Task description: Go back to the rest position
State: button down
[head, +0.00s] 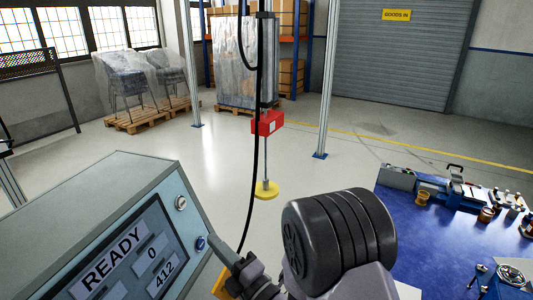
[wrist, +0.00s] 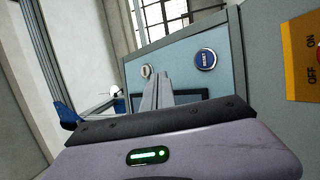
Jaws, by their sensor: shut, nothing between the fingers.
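My gripper (wrist: 170,75) shows in the wrist view with its two grey fingers together and nothing between them. I cannot tell the exact gap to the panel. The box's screen (head: 125,260) reads READY, 0 and 412.
A yellow ON/OFF plate (wrist: 303,60) is at the right in the wrist view. A red block (head: 267,123) on a vertical rod with a yellow disc (head: 266,190) hangs beyond my arm. A blue bench (head: 430,240) with tools stands at right. Open floor lies behind.

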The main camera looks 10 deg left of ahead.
jog(key=s+r+n+g+y, duration=0.2)
jog(key=s+r+n+g, duration=0.95)
jog(key=n, duration=0.55)
jog(key=s+d+f+n+g+h, duration=0.2)
jog(key=s+d+n+g+h, duration=0.15)
jog(key=s+n, duration=0.55)
jog(key=s+d+f+n+t+h, duration=0.2)
jog(key=d+f+n+h, duration=0.15)
jog(key=d, duration=0.25)
jog(key=s+d+f+n+t+h, duration=0.1)
jog(key=d+f+n+t+h, duration=0.1)
jog(key=d+n+h, duration=0.4)
jog(key=w+d+r+n+t+h, duration=0.1)
jog(key=d+n+t, duration=0.1)
jog(key=d, duration=0.4)
jog(key=w+d+r+n+t+h, duration=0.1)
jog(key=d+n+t+h, duration=0.1)
jog(key=d, duration=0.4)
jog(key=shift+w+h, duration=0.25)
jog(key=shift+h, duration=0.05)
